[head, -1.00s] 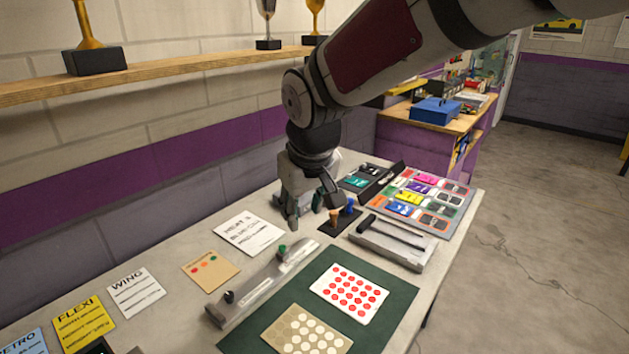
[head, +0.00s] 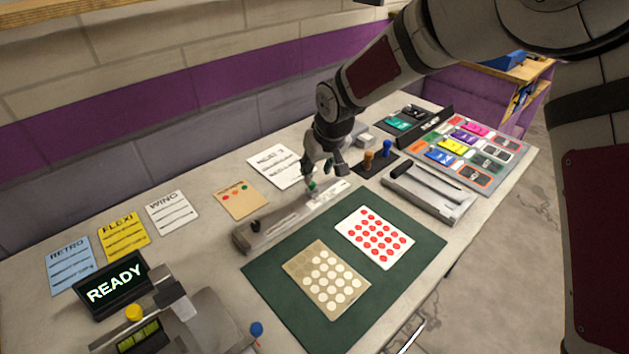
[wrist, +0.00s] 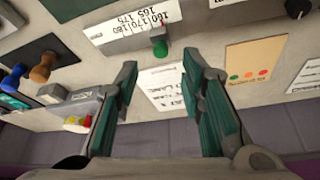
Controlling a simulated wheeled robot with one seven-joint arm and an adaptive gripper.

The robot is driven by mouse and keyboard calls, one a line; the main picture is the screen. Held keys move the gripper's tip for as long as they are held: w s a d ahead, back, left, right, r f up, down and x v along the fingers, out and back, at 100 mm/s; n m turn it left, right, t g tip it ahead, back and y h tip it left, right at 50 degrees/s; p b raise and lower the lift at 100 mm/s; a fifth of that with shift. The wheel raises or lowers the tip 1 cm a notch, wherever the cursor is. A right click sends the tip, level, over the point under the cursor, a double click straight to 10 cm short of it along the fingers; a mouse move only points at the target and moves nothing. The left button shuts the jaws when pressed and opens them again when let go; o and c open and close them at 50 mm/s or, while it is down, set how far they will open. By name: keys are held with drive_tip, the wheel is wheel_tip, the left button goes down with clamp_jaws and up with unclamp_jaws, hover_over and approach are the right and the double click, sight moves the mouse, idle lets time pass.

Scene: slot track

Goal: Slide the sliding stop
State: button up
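A grey metal track (head: 275,227) lies on the bench beside the green mat. It has a black knob (head: 256,226) at its near left end and a small green knob (head: 311,187) toward its far right end, by a white scale strip. I cannot tell which part is the sliding stop. My gripper (head: 322,178) is low over the far end, pointing down. In the wrist view my gripper (wrist: 159,68) is open and empty. The green knob (wrist: 160,48) shows in the gap just beyond the fingertips, with the numbered scale (wrist: 130,28) behind it.
A green mat (head: 290,310) with two dotted cards lies in front of the track. Orange and blue pegs (head: 369,160) and a grey tray (head: 430,192) stand to the right. A white sheet (head: 275,165) and tan card (head: 240,200) lie behind. A READY display (head: 115,287) stands at left.

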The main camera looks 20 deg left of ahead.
sight(313, 185)
drive_tip(key=x, duration=0.6)
drive_tip(key=shift+w+a+f, duration=0.1)
drive_tip(key=shift+a+f, duration=0.05)
drive_tip(key=shift+f, duration=0.1)
clamp_jaws()
